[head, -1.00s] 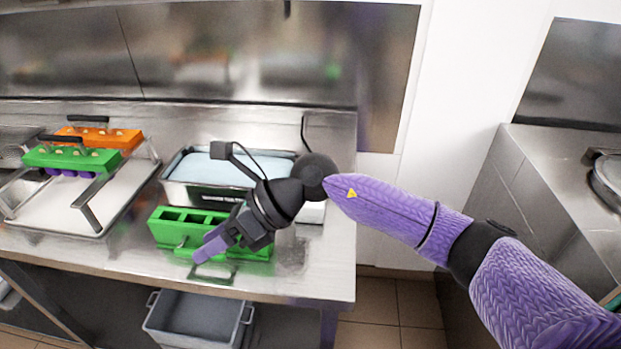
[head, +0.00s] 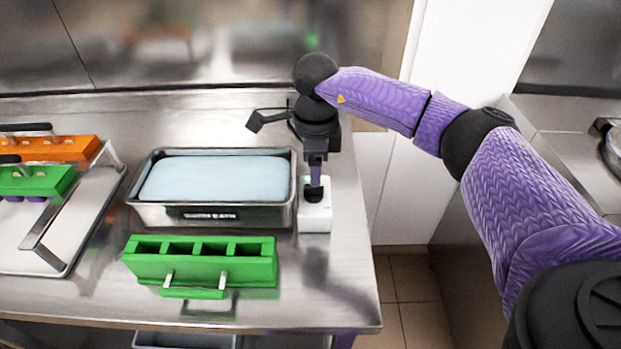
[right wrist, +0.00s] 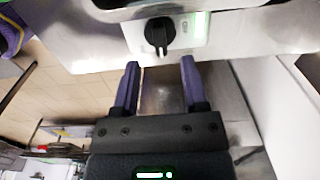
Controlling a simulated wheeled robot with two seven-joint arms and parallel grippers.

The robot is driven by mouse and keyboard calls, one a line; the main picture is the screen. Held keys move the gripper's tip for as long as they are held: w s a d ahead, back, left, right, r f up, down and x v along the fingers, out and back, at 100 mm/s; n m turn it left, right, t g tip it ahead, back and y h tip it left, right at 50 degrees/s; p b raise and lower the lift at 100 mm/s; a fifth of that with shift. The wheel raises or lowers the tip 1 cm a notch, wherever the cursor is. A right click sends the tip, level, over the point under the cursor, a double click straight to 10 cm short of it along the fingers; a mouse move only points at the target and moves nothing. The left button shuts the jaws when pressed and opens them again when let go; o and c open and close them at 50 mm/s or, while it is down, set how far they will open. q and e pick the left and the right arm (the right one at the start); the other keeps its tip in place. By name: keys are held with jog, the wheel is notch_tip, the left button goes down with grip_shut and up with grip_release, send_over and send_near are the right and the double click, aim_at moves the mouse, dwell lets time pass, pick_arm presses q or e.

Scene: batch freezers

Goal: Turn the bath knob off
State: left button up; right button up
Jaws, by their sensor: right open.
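The black bath knob (right wrist: 160,33) sits on a white control box, upright in the right wrist view, with a lit green strip beside it. In the head view the white box (head: 316,219) stands at the right end of the metal bath (head: 262,215), which holds pale blue liquid, and the knob is partly hidden by my gripper. My right gripper (head: 315,184) points down right at the knob. In the right wrist view its two purple fingers (right wrist: 160,66) are apart and empty, with the knob just beyond the gap between them. My left gripper is out of view.
A green mould (head: 205,255) with a handle lies in front of the bath. At left, a tray (head: 75,235) holds a green mould (head: 35,180) and an orange one (head: 60,148). The counter's right edge is close to the white box.

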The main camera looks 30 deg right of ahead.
aim_at(314, 191)
notch_tip(314, 191, down, 4)
jog(key=shift+f, duration=0.15)
grip_shut()
